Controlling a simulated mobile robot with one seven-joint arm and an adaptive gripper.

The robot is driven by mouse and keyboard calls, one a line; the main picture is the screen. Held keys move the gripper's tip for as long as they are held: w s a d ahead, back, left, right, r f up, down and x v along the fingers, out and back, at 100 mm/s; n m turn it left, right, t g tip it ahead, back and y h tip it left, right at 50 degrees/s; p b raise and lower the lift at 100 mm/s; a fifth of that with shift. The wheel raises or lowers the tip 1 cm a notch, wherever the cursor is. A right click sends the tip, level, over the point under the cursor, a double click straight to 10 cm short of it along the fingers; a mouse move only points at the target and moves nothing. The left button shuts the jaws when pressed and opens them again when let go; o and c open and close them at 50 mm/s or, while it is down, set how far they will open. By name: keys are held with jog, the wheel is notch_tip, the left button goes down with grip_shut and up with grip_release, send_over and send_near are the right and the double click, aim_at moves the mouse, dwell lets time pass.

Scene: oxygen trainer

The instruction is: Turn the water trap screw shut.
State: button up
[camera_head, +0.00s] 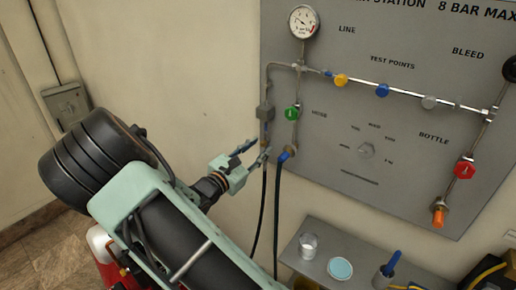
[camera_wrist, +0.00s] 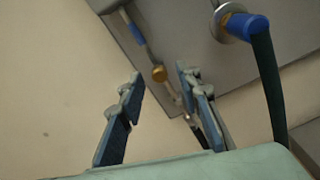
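A grey block-shaped fitting (camera_head: 265,112), which looks like the water trap, sits in the thin pipe at the panel's left edge. My gripper (camera_head: 257,151) is just below it, with its two fingers apart and nothing between them. In the wrist view my gripper (camera_wrist: 160,75) is also open. A small brass-coloured round part (camera_wrist: 158,73) shows beyond the fingers, in line with the gap. It may be the water trap screw, but I cannot tell for certain. Neither finger clearly touches it. How far the screw is turned cannot be seen.
A blue-ended hose (camera_head: 284,156) hangs right of my fingers; its blue fitting shows in the wrist view (camera_wrist: 248,27). A green knob (camera_head: 292,113) is close above right. A black hose (camera_head: 262,210) hangs below. A shelf (camera_head: 316,228) with a cup stands lower right.

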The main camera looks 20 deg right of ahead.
jog(key=shift+c, duration=0.3)
grip_shut()
